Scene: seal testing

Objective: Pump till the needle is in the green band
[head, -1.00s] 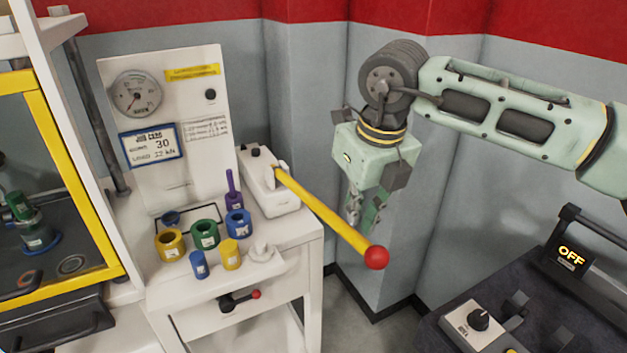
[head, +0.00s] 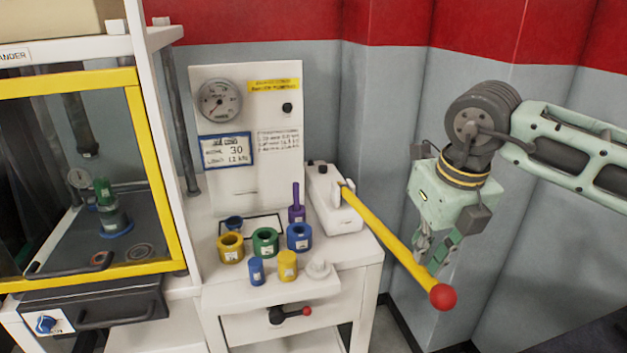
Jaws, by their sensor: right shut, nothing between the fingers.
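The pump is a white block (head: 332,212) on the white table, with a long yellow lever (head: 385,232) that slopes down to the right and ends in a red ball (head: 442,297). The round gauge (head: 220,98) is on the white panel at the back; its needle and any green band are too small to read. My right gripper (head: 432,262) points down beside the lever's outer end, just above the red ball. Its fingers are shut and empty; whether they touch the lever cannot be told. My left gripper is not in view.
Several coloured rings and cylinders, such as the green ring (head: 265,242), stand on the white table (head: 352,262). A small black lever with a red knob (head: 307,311) is on the table's front. A yellow-framed cabinet (head: 160,170) stands at the left. Grey walls close in behind my right arm.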

